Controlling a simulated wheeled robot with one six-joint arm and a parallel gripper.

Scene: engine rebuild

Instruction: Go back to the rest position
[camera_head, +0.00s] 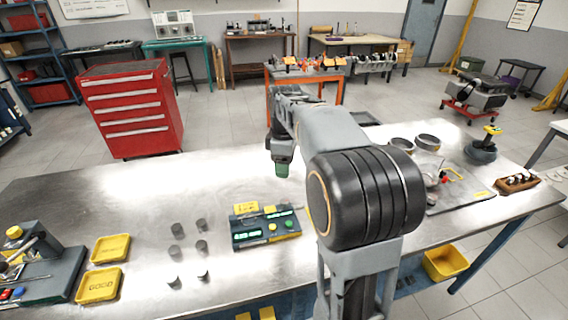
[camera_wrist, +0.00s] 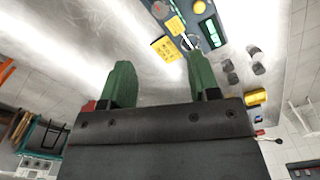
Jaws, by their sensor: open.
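My gripper (camera_head: 282,170) hangs from my arm above the metal workbench (camera_head: 140,200), near the middle of its far side. I see nothing held. In the head view my arm's large dark joint hides part of the bench behind it.
A device with green displays (camera_head: 265,230) stands on the bench, with several small grey cylinders (camera_head: 177,250) left of it. Yellow trays (camera_head: 99,285) lie farther left. A red tool cabinet (camera_head: 130,110) stands beyond. The bench between has free room.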

